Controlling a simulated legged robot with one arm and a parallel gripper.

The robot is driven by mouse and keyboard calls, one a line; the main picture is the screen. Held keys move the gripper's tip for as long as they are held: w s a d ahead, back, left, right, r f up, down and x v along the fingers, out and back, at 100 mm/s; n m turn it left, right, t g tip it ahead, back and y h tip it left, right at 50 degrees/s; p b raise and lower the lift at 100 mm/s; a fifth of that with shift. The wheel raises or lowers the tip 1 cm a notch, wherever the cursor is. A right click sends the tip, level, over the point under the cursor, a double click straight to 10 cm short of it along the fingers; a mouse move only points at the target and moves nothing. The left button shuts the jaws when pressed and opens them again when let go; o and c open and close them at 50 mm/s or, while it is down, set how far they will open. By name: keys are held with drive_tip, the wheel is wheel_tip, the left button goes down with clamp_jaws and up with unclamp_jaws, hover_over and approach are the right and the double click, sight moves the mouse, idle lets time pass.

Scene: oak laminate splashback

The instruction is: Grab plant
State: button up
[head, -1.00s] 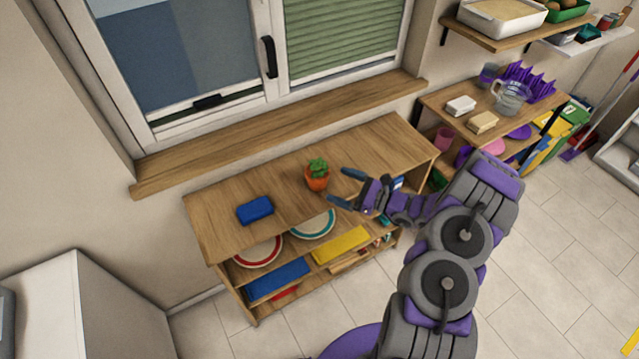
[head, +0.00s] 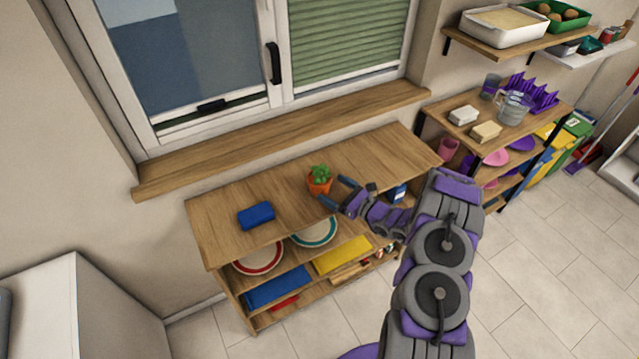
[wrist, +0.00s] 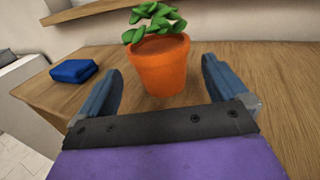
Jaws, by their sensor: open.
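The plant is a small green succulent in an orange pot (head: 319,187). It stands upright on the wooden top of a low shelf unit, near its middle. In the wrist view the plant (wrist: 160,65) is straight ahead, between and just beyond the fingertips. My gripper (head: 332,192) is open, with its two blue fingers pointing at the pot from the right. In the wrist view my gripper (wrist: 160,78) shows one finger on each side of the pot's lower part, with gaps visible. Nothing is held.
A blue folded cloth or box (head: 256,215) lies on the top, left of the plant. A window sill (head: 290,140) runs behind and above. Plates and trays fill the shelves below. The top behind the plant is clear.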

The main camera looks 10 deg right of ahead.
sight(320, 181)
drive_tip(key=shift+b+x, duration=0.8)
drive_tip(key=shift+x, duration=2.45)
drive_tip(key=c, duration=1.1)
drive_tip(key=shift+o, duration=0.2)
